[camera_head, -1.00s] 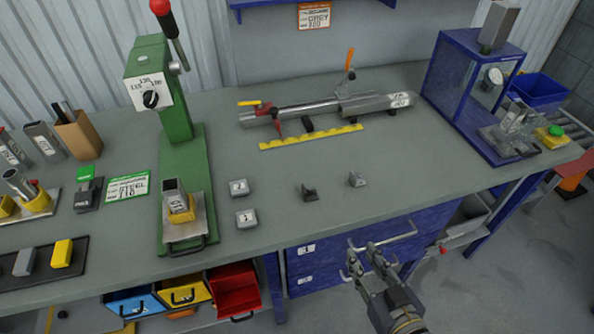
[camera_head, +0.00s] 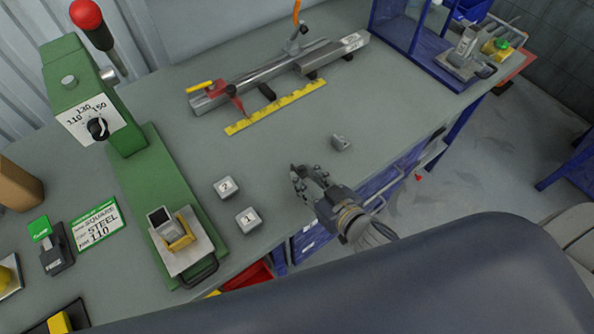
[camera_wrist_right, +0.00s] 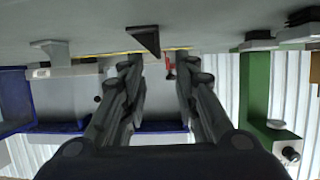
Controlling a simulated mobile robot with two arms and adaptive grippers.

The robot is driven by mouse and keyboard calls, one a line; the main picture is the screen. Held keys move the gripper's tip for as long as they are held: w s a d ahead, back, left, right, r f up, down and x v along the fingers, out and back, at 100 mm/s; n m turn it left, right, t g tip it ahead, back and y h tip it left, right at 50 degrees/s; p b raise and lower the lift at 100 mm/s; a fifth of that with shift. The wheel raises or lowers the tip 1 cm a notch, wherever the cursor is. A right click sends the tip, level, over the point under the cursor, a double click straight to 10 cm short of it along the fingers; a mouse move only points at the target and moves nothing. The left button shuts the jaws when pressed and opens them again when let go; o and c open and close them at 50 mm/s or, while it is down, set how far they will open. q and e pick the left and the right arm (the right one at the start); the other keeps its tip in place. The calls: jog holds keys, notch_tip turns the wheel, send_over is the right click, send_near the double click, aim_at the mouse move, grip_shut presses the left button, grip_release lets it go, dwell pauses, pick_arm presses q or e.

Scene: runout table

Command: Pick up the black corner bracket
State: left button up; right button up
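The black corner bracket (camera_wrist_right: 143,39) shows in the right wrist view, where the picture is upside down. My left gripper is in neither current view.
A grey corner bracket (camera_head: 340,142) stands just beyond and right of my gripper. Two numbered blocks, "2" (camera_head: 227,187) and "1" (camera_head: 248,220), lie to its left. A yellow ruler strip (camera_head: 276,106) and a metal rail with stops lie behind. A green press (camera_head: 150,195) stands left.

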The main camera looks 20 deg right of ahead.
aim_at(294, 167)
jog(key=x, duration=0.2)
jog(key=shift+w+a+f, duration=0.2)
jog(key=shift+w+a, duration=0.05)
jog(key=shift+w, duration=0.05)
jog(key=shift+w+f+b, duration=0.3)
jog(key=shift+w+b, duration=0.2)
jog(key=shift+b, duration=0.3)
jog(key=b+x, duration=0.1)
jog(key=x, duration=0.2)
jog(key=shift+d, duration=0.15)
jog(key=shift+w+f+b, duration=0.15)
jog(key=shift+w+b, duration=0.2)
jog(key=shift+w, duration=0.05)
jog(key=shift+s, duration=0.1)
grip_shut()
